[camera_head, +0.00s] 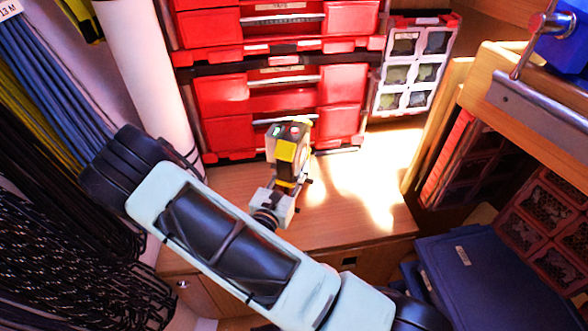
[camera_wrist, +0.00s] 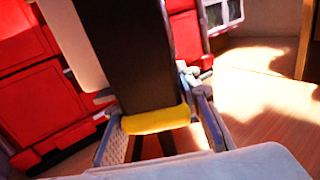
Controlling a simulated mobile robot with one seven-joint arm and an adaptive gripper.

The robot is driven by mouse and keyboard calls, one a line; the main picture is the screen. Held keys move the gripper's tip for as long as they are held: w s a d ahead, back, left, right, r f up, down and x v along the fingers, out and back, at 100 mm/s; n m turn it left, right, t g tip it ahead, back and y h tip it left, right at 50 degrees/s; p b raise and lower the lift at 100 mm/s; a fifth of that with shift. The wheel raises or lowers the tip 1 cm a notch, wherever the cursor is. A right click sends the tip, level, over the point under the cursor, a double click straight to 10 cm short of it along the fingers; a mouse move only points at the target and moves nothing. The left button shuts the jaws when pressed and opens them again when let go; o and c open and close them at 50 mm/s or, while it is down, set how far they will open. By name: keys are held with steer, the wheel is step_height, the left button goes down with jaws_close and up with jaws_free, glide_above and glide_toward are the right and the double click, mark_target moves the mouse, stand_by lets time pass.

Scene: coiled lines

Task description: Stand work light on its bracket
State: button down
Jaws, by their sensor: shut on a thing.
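The work light (camera_head: 290,150) is a black and yellow block with a grey top, seen in the head view above the wooden bench top. A small green patch and a red patch show on its top. My gripper (camera_head: 286,184) is shut on its lower part. In the wrist view the work light (camera_wrist: 125,50) appears as a large dark body with a yellow lower edge between my two fingers. It looks roughly upright. Its bracket cannot be made out, and I cannot tell whether its underside touches the bench.
The wooden bench top (camera_head: 345,215) is clear to the right of the light, with bright sun patches. Red tool cases (camera_head: 280,105) stand close behind. A clear-windowed organizer (camera_head: 415,65) is at back right. A white pipe (camera_head: 150,75) and hanging coiled lines (camera_head: 55,200) are at left.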

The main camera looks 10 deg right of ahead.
steer(key=shift+w+f+b, duration=0.1)
steer(key=shift+f+b, duration=0.35)
steer(key=shift+f, duration=1)
steer(key=shift+f, duration=0.15)
steer(key=c, duration=1.4)
jaws_free()
steer(key=shift+f, duration=0.15)
steer(key=shift+c, duration=0.2)
steer(key=p+v, duration=0.2)
steer(key=v, duration=1)
steer(key=shift+p, duration=0.3)
steer(key=shift+d+r, duration=0.1)
steer(key=shift+r, duration=0.15)
